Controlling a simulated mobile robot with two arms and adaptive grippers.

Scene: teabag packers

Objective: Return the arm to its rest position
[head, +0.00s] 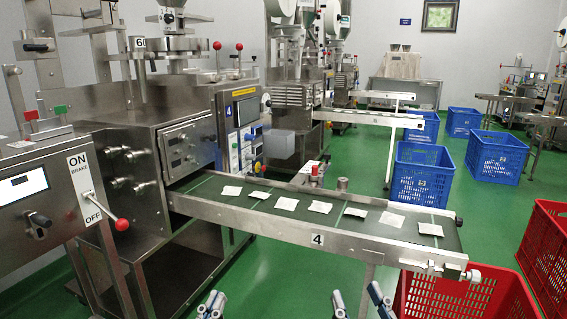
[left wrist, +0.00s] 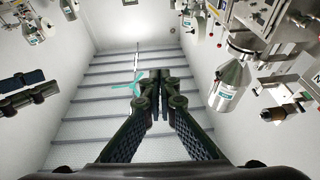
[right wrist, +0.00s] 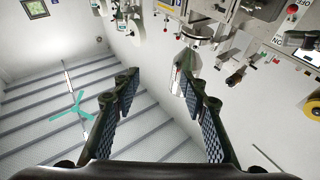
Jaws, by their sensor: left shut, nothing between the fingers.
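My left gripper (head: 212,304) shows at the bottom edge of the head view, left of centre. In the left wrist view its fingers (left wrist: 155,95) meet at the tips, with nothing between them. My right gripper (head: 360,302) shows at the bottom edge, further right. In the right wrist view its fingers (right wrist: 158,78) stand apart and the gap is empty. Both wrist cameras look toward the ceiling. Only the fingertips show in the head view; my arms are out of frame there. Both grippers appear in front of the conveyor, apart from it.
A conveyor (head: 270,216) marked 4 carries several white teabags. A steel machine (head: 140,165) and a control panel with a red-knobbed lever (head: 122,224) stand left. A red crate (head: 465,295) sits below the conveyor's end. Blue crates (head: 420,175) stand behind on green floor.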

